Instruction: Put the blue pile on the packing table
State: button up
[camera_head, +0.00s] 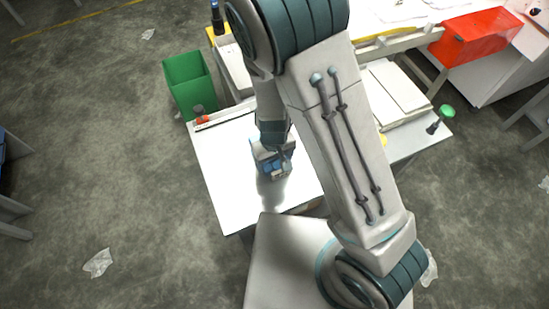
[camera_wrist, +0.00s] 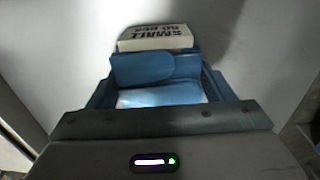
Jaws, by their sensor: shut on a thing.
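My gripper (camera_head: 272,160) is low over the white table top (camera_head: 225,165), near its middle. It is shut on the blue pile (camera_head: 268,168), which is largely covered by the jaws in the head view. I cannot tell whether the pile touches the table.
A green bin (camera_head: 188,82) stands at the table's back left corner. A small red and dark item (camera_head: 200,117) is on the back left edge. A red box (camera_head: 478,38) and white trays are at the back right. The table's left part is bare.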

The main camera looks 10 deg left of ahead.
jog(key=shift+f, duration=0.15)
jog(key=o, duration=1.1)
notch_tip(320, 180, up, 12)
jog(key=f+p, duration=0.1)
jog(key=p, duration=0.1)
jog(key=s+d+r+m+t, duration=0.1)
jog(key=s+d+r+m, duration=0.1)
jog(key=d+r, duration=0.4)
jog(key=s+d+r+m+t, duration=0.1)
jog(key=s+d+r+m, duration=0.1)
jog(key=d+r, duration=0.5)
jog(key=s+d+r+m+t, duration=0.1)
jog(key=d+r+m, duration=0.1)
jog(key=d+r, duration=0.5)
jog(key=shift+s+d+r+m, duration=0.1)
jog(key=shift+s+d+m, duration=0.2)
jog(key=shift+s+d, duration=0.1)
